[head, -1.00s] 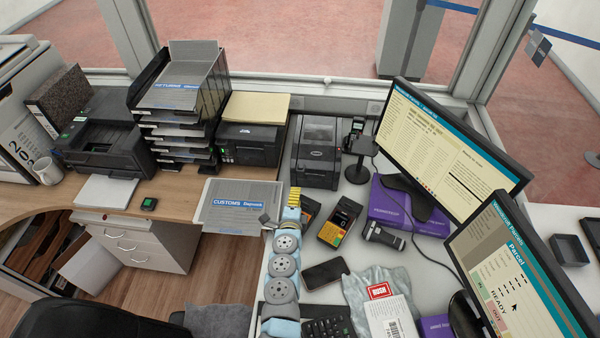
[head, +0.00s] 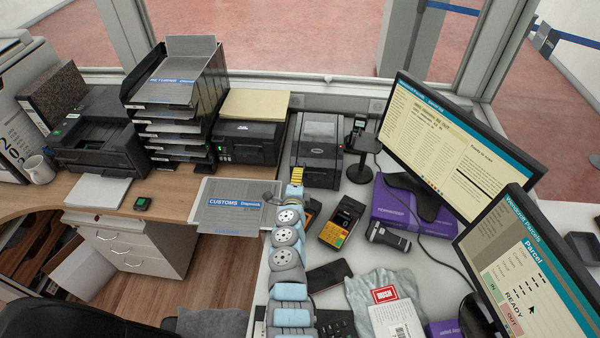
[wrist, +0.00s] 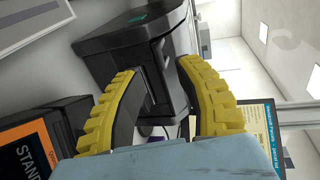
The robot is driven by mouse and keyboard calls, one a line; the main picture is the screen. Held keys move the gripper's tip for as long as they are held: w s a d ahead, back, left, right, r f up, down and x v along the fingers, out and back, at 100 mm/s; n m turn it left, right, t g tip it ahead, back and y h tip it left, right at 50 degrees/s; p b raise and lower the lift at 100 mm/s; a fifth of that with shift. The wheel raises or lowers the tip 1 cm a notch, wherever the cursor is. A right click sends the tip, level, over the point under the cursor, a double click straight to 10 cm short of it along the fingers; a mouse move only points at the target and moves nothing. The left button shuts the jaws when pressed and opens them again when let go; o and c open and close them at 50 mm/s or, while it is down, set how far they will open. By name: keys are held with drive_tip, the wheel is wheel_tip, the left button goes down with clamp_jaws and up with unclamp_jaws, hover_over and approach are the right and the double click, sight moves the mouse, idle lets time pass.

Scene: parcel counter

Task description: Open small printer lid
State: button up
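The small printer (head: 318,150) is a dark grey box at the back of the white counter, with its lid down. In the wrist view the black printer body (wrist: 125,38) with a green mark lies just beyond my fingertips. My gripper (head: 297,174) has yellow fingers and is near the printer's front left corner in the head view. In the wrist view its two fingers (wrist: 158,68) are apart, with part of the printer's front seen between them. I cannot tell whether they touch it. The gap holds nothing that I can see gripped.
A black printer (head: 248,143) with a yellow pad on top stands left of the small printer. A customs tray (head: 238,205) lies left of my arm. A terminal (head: 341,222), a phone (head: 328,276) and a purple box (head: 402,208) are to the right. Two monitors (head: 455,145) stand further right.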

drive_tip(key=b+x, duration=0.5)
drive_tip(key=shift+w+b, duration=0.25)
drive_tip(key=shift+b, duration=0.05)
idle(0.4)
clamp_jaws()
